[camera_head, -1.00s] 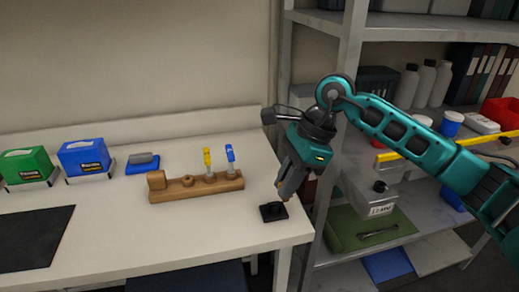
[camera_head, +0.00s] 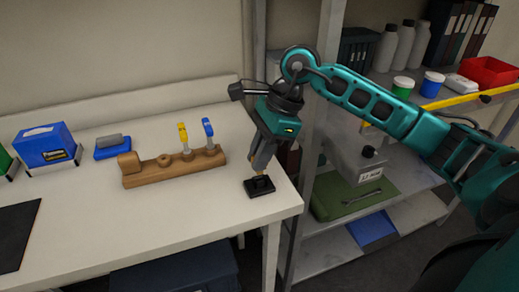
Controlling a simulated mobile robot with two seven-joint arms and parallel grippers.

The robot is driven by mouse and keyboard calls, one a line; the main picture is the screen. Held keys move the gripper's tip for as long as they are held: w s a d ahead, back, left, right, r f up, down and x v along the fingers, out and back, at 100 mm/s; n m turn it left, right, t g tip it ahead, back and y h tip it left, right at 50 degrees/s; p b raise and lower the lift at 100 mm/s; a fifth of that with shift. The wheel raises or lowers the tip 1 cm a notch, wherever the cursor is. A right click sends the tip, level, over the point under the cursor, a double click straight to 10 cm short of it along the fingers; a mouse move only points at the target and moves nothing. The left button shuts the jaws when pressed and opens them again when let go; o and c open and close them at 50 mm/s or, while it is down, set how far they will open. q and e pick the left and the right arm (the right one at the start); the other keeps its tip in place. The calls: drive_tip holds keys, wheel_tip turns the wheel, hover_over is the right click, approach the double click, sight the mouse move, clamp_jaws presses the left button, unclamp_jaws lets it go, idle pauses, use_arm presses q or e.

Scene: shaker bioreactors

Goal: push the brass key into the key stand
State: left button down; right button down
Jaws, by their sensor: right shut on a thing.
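The black key stand (camera_head: 260,191) sits on the white table near its right front corner. My right gripper (camera_head: 261,163) points down right over the stand. It is shut on the brass key (camera_head: 258,173), of which only a small brass-coloured bit shows between the fingertips and the stand. The key's lower end is at the stand's raised middle; I cannot tell how deep it sits. My left gripper is not in view.
A wooden rack (camera_head: 146,178) with a yellow-topped key (camera_head: 183,138) and a blue-topped key (camera_head: 208,133) stands left of the stand. A blue box (camera_head: 43,146) and a dark mat (camera_head: 14,232) lie further left. A metal shelf (camera_head: 325,110) stands close on the right.

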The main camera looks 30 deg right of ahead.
sight(259, 183)
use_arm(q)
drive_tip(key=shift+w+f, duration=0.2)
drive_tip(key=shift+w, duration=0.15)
use_arm(e)
drive_tip(key=shift+f, duration=0.2)
use_arm(q)
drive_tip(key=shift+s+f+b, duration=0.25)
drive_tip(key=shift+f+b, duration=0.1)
drive_tip(key=shift+b, duration=0.1)
use_arm(e)
drive_tip(key=shift+f, duration=0.25)
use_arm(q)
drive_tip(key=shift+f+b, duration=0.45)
use_arm(e)
drive_tip(key=shift+f, duration=0.4)
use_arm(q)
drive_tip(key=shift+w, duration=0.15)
use_arm(e)
drive_tip(key=shift+f, duration=0.1)
idle(0.3)
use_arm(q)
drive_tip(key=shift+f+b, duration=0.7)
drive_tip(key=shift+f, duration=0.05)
use_arm(e)
drive_tip(key=shift+f, duration=0.5)
drive_tip(key=c, duration=1)
unclamp_jaws()
